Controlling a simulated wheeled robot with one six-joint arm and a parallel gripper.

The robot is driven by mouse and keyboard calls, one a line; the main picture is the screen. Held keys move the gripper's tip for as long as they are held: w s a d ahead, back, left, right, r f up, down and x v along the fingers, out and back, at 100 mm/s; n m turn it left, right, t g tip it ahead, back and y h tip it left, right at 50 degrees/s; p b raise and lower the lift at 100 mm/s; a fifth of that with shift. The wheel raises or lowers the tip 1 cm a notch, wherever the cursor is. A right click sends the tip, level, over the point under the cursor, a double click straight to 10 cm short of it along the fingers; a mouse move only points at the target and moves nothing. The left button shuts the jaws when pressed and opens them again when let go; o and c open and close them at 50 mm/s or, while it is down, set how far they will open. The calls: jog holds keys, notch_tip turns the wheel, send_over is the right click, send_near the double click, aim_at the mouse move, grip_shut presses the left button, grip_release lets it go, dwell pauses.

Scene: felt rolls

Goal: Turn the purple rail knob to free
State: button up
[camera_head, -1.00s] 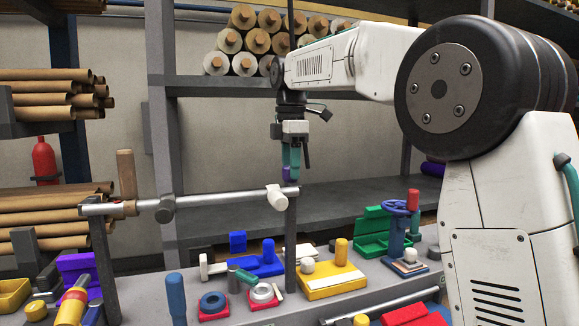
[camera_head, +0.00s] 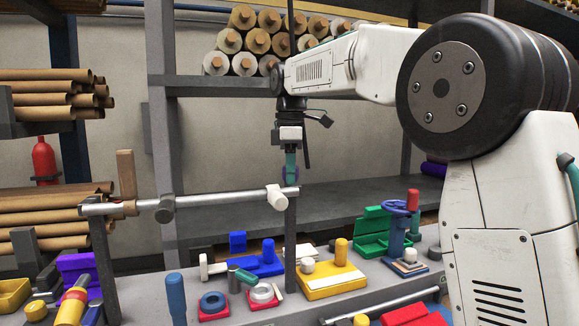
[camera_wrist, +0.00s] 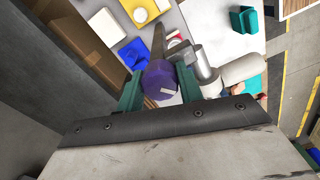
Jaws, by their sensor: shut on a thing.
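The purple rail knob (camera_wrist: 159,79) sits between the teal fingers of my gripper (camera_wrist: 160,88) in the wrist view, one finger on each side. A short white mark shows on its face. In the head view my gripper (camera_head: 291,165) points down at the right end of the silver rail (camera_head: 220,199), and the knob (camera_head: 297,174) is mostly hidden behind a finger. The gripper is shut on the knob. The rail end also shows beside the knob in the wrist view (camera_wrist: 204,66).
A white cylinder (camera_head: 277,198) sticks out from the rail close to my gripper, over a dark upright post (camera_head: 291,245). A grey clamp (camera_head: 165,209) and wooden handle (camera_head: 126,174) are farther left. Below is a crowded bench with a yellow block (camera_head: 330,284) and blue valve wheel (camera_head: 398,207).

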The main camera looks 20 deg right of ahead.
jog(key=m, duration=0.4)
jog(key=shift+m, duration=0.9)
jog(key=m, duration=0.5)
jog(key=shift+f+m, duration=0.15)
jog(key=shift+m, duration=0.25)
jog(key=o, duration=1)
jog(key=shift+o, duration=0.2)
jog(key=shift+r, duration=2.6)
